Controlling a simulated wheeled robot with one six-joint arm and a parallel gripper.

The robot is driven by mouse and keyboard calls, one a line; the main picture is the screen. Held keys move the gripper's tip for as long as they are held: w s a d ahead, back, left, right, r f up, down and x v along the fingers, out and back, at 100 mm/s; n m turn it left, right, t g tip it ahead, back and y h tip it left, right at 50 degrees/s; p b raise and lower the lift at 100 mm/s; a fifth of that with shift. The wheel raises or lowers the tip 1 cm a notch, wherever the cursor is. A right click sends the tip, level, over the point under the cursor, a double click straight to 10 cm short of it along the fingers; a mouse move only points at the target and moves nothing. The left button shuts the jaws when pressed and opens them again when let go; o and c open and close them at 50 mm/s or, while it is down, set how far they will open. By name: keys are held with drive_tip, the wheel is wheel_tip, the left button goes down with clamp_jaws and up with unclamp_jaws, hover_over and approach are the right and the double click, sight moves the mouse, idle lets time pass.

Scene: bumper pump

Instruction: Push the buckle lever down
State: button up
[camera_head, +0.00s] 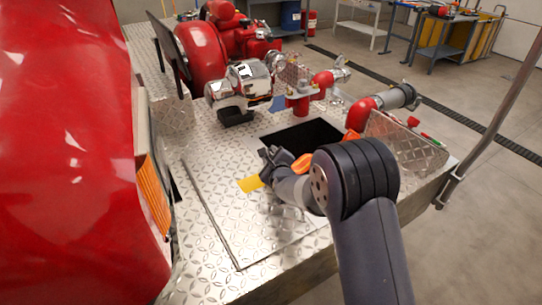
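My gripper (268,158) is a small dark shape at the end of my grey arm, at the near left edge of a dark rectangular opening (300,134) in the diamond-plate bumper deck (225,195). Its fingers are too small to tell whether they are open or shut. An orange piece (303,164) shows right beside the gripper and wrist; I cannot tell whether they touch. Another orange piece (351,136) stands at the opening's right edge. I cannot make out the buckle lever for certain; my arm hides part of this area.
A yellow label (250,184) lies on the deck left of my gripper. A raised diamond-plate lid (405,143) stands on the right. Red pipe fittings (302,98) and a chrome siren or horn (243,86) stand beyond the opening. The red vehicle body (60,150) fills the left.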

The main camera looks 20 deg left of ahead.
drive_tip(key=shift+c, duration=0.3)
clamp_jaws()
drive_tip(key=shift+f, duration=0.1)
